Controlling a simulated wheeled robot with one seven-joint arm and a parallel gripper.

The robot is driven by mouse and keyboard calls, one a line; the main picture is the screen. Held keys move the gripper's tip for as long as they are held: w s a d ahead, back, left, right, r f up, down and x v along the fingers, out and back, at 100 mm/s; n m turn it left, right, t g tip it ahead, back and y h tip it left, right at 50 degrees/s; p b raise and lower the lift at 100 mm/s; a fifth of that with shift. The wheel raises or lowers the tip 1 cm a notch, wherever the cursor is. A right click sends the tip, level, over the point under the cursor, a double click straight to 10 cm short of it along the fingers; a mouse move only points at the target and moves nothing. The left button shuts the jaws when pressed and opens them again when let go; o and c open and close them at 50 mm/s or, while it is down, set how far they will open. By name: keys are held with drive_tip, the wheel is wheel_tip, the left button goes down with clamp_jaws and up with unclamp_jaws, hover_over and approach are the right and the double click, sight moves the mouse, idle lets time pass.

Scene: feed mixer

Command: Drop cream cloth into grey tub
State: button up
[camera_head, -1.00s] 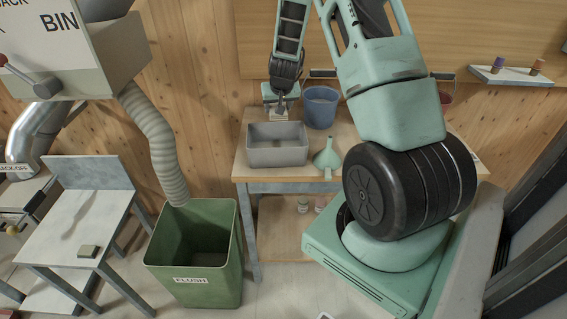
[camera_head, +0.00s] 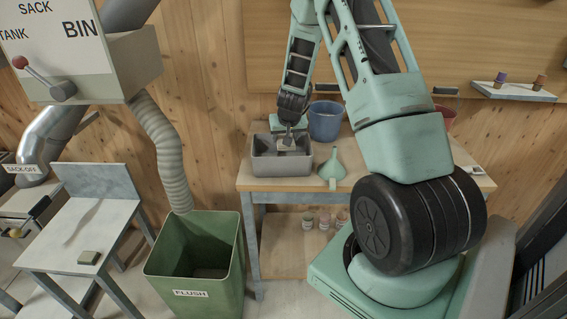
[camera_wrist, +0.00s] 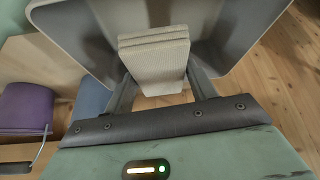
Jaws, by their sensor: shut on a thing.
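The grey tub (camera_head: 270,167) stands on the wooden bench, left of a green funnel. Its grey walls also show in the wrist view (camera_wrist: 255,20). The folded cream cloth (camera_wrist: 155,62) is between the two fingers of my gripper (camera_wrist: 160,88), which is shut on it. In the head view the cloth (camera_head: 287,147) shows small and pale at my gripper (camera_head: 288,145), over the tub's opening. In the wrist view the tub's walls rise on both sides of the cloth. I cannot tell whether the cloth touches the tub's floor.
A blue bucket (camera_head: 325,121) stands close behind the tub on the right, and the green funnel (camera_head: 332,170) is right of it. A green bin (camera_head: 194,292) marked FLUSH stands on the floor at left. A side table (camera_head: 85,235) holds a small block (camera_head: 88,257).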

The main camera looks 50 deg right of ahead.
drive_tip(key=o, duration=1.1)
drive_tip(key=shift+c, duration=0.2)
drive_tip(key=p+v, duration=0.1)
drive_tip(key=v, duration=1.6)
drive_tip(key=shift+a+r, duration=0.15)
drive_tip(key=shift+r, duration=0.05)
